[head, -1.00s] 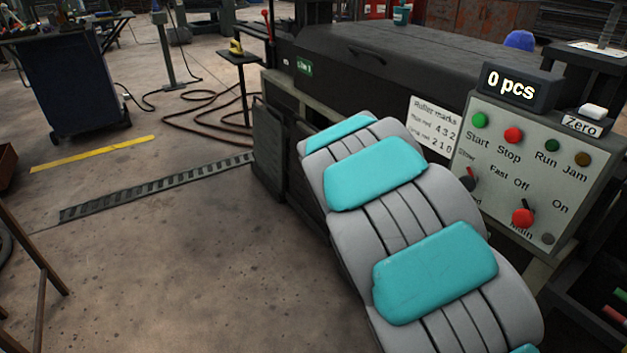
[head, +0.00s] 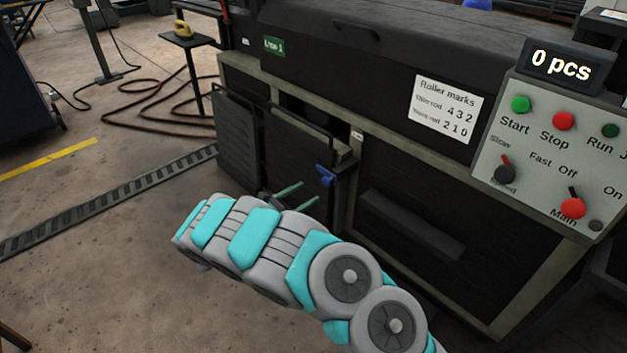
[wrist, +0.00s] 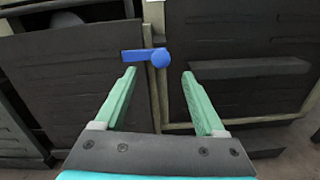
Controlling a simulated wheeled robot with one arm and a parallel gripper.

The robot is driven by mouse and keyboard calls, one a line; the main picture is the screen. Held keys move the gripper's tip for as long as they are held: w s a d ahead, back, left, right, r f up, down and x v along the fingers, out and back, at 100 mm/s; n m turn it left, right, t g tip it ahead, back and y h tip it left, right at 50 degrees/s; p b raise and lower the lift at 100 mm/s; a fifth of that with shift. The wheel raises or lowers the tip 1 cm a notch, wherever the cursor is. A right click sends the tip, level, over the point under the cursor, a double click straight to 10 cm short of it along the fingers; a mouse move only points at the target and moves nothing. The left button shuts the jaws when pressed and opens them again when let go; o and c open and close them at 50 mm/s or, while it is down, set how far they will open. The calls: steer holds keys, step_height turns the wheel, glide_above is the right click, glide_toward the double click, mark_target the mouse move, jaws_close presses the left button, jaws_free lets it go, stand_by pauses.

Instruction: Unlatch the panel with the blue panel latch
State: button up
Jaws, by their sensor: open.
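The blue panel latch (head: 326,175) is on the upper right edge of a dark panel (head: 295,165) on the machine's front. In the wrist view the latch (wrist: 147,56) has a round hub at right and a lever pointing left, roughly level, across the frame post. My gripper (head: 298,193) is open, its two green fingers pointing at the machine. In the wrist view the gripper (wrist: 158,72) has the latch hub ahead, beyond and between its fingertips. The fingers look apart from the latch, and nothing is between them.
The control box (head: 555,150) with buttons and knobs is at right, below a "0 pcs" display (head: 562,65). A dark ledge (head: 412,225) sticks out from the panel right of the latch. Another dark panel (head: 237,140) stands at left.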

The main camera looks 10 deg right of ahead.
mark_target(324, 182)
steer(key=x, duration=0.7)
steer(key=shift+w+d+f, duration=0.1)
steer(key=shift+w+d, duration=0.05)
steer(key=shift+d, duration=0.25)
jaws_close()
stand_by(1.1)
